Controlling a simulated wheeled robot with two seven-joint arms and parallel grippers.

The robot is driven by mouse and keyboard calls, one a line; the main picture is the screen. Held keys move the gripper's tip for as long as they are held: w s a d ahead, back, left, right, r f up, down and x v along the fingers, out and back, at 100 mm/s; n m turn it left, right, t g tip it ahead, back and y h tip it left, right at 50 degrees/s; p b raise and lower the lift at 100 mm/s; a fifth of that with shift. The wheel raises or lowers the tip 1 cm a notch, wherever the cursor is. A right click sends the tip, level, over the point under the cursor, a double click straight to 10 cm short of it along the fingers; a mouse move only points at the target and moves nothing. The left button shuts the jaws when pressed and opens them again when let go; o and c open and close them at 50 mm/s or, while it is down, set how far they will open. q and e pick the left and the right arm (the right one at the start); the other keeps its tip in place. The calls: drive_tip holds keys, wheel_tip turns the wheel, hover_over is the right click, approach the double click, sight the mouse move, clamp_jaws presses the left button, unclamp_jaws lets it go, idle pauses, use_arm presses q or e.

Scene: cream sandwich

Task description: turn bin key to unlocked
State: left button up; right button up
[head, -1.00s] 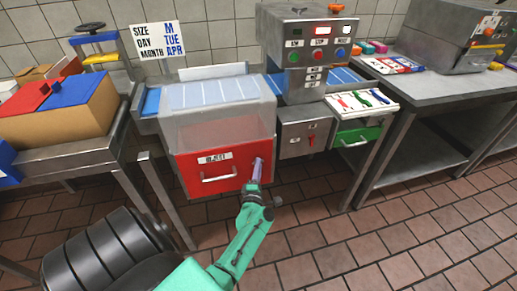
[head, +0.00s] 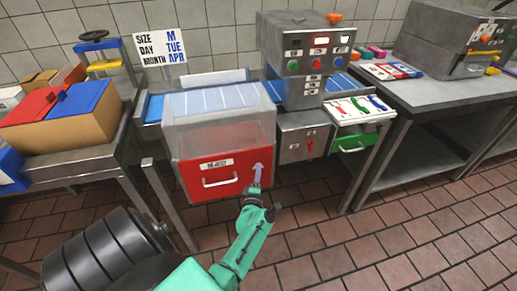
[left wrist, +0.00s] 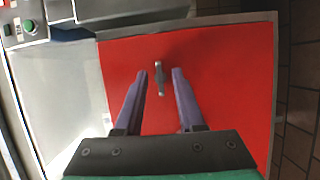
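The bin has a red front panel (head: 205,170) with a white label and a white handle (head: 220,183). My left gripper (head: 257,168) is in front of the panel's right part, to the right of the handle. In the left wrist view, a small grey metal key (left wrist: 160,78) stands out from the red panel. The left gripper (left wrist: 160,73) is open there, with its two purple fingers on either side of the key and visible gaps between them. In the head view the key is not discernible behind the fingers. My right gripper is not in view.
A grey machine with buttons (head: 318,60) stands behind, right of the bin. A table with a cardboard box (head: 70,132) is at left. Tiled floor is clear in front.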

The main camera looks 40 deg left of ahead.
use_arm(q)
drive_tip(key=p+v, duration=0.4)
drive_tip(key=v, duration=1)
drive_tip(key=shift+s+d, duration=0.2)
drive_tip(key=shift+f, duration=0.1)
drive_tip(key=s+d+f+m+g+h, duration=0.25)
drive_tip(key=d+f+m+h, duration=0.25)
drive_tip(key=f+m, duration=0.3)
drive_tip(key=s+d+f+m+g+h, duration=0.25)
drive_tip(key=d+f+m+h, duration=0.2)
drive_tip(key=f+m, duration=0.4)
drive_tip(key=s+a+f+m+g, duration=0.2)
drive_tip(key=s+f+m+g, duration=0.2)
drive_tip(key=s, duration=0.7)
drive_tip(key=s+a+f+m+g, duration=0.2)
drive_tip(key=s+f+m+g, duration=0.3)
drive_tip(key=s+f, duration=0.3)
drive_tip(key=s+m, duration=0.1)
drive_tip(key=s, duration=0.2)
drive_tip(key=shift+a+f, duration=0.25)
drive_tip(key=shift+a, duration=0.05)
